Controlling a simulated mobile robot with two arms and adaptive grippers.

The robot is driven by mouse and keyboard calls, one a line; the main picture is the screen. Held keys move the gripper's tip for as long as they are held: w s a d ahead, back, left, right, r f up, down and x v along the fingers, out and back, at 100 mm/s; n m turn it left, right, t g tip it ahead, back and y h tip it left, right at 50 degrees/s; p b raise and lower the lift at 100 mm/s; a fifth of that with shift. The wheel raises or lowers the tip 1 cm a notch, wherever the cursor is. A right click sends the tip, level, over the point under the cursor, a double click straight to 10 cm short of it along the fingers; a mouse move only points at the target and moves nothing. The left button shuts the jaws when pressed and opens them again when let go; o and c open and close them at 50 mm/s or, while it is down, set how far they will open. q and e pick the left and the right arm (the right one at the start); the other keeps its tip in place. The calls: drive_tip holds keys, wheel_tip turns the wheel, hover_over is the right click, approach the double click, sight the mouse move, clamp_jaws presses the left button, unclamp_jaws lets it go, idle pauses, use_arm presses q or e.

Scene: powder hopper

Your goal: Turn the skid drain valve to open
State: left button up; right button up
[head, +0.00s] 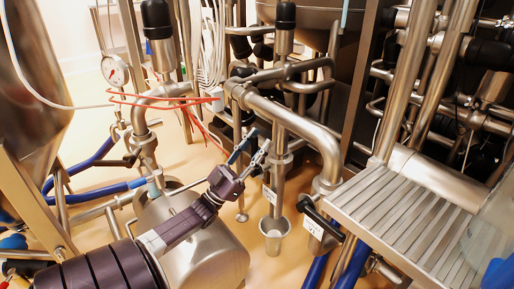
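My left gripper (252,146) reaches in from the lower left. Its two fingers are spread apart at the vertical drain pipe (279,183) near the middle of the head view. No object shows clearly between the fingers; whether they touch the pipe or a valve handle there, I cannot tell. A small white label (270,194) hangs on this pipe below the fingers. A metal cup (274,228) is under the pipe's lower end. A black lever handle (318,216) with another white label (314,229) is to the right of the cup. My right gripper is not in view.
A steel cylinder (208,257) lies below my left forearm. A ribbed metal step (405,215) is at the right. Red cables (165,98) and a pressure gauge (115,70) are at the upper left. Steel pipes crowd the area behind the gripper.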

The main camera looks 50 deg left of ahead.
use_arm(q)
wheel_tip(320, 180, up, 7)
drive_tip(key=shift+r, duration=0.2)
